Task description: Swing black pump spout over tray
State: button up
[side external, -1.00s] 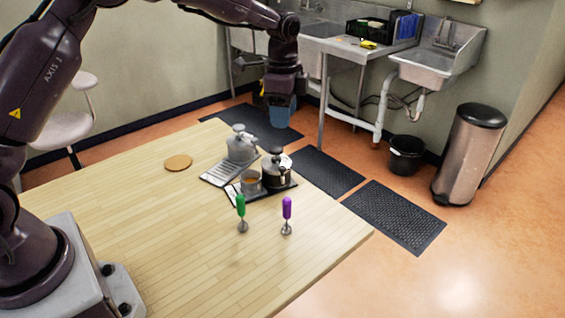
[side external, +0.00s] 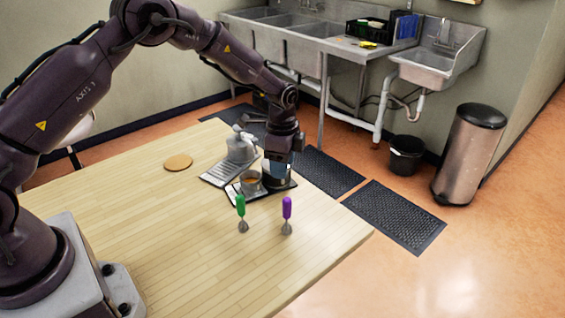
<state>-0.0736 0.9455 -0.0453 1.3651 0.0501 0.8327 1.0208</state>
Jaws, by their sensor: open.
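The black-topped pump pot is mostly hidden behind my gripper (side external: 277,178) on the right part of a dark tray (side external: 289,186). A small cup (side external: 250,182) with brown contents stands at the tray's left part. My gripper points down with its fingers low around the black pump; it is open. I cannot tell whether the fingers touch the pump, and the spout's direction is hidden. A grey pump pot (side external: 241,147) stands just behind and to the left, beside a grey ribbed tray (side external: 217,174).
A round brown coaster (side external: 178,162) lies to the left. The wooden table (side external: 170,240) is clear at its front and left.

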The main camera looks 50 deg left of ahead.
jog(key=shift+c, duration=0.3)
grip_shut()
jog(key=shift+s, duration=0.15)
jog(key=s+a+m, duration=0.3)
jog(key=a+m, duration=0.4)
jog(key=m, duration=0.8)
jog(key=shift+a, duration=0.4)
dwell(0.3)
jog(key=shift+o, duration=0.3)
grip_release()
jog(key=shift+s, duration=0.1)
